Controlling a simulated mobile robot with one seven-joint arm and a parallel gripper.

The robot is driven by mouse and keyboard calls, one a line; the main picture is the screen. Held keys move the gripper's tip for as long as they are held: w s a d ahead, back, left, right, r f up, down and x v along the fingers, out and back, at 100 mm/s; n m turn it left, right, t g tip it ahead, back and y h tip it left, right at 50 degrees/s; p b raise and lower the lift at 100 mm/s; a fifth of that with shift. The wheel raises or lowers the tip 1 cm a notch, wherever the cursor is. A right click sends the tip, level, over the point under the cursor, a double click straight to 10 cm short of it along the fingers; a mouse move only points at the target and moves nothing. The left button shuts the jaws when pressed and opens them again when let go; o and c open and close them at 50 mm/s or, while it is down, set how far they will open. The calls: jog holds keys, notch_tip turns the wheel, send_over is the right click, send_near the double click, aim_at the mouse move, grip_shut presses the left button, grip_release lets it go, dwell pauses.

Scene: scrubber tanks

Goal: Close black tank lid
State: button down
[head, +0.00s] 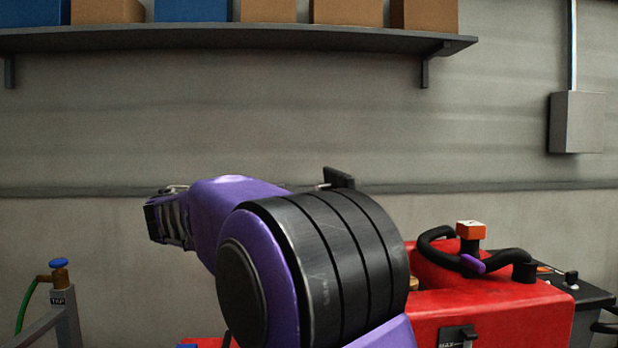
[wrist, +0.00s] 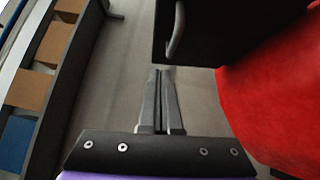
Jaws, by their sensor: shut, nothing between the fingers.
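The black tank lid (wrist: 235,28) fills the upper right of the wrist view as a dark panel with a grey bar handle (wrist: 177,32) on its near side. In the head view a small part of what looks like the lid (head: 339,178) stands up behind my arm, with the rest hidden. The red tank body (wrist: 275,105) is to the right of my gripper in the wrist view. My gripper (wrist: 161,70) is shut and empty, its fingertips just below the lid's lower edge and handle; I cannot tell whether they touch. The fingers cannot be made out in the head view.
The red machine (head: 490,312) carries a black hose (head: 432,243) and an orange cap (head: 470,229). A black unit (head: 585,297) sits at its right. A wall shelf (head: 240,37) holds boxes above. A tap stand (head: 68,312) is at lower left.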

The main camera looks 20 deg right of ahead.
send_near(332, 172)
jog(key=w+a+x, duration=0.1)
jog(key=x, duration=0.4)
jog(key=shift+s+d+p, duration=0.1)
jog(key=shift+d+p, duration=0.2)
jog(key=shift+d, duration=0.6)
jog(key=shift+f, duration=0.1)
jog(key=shift+d, duration=0.1)
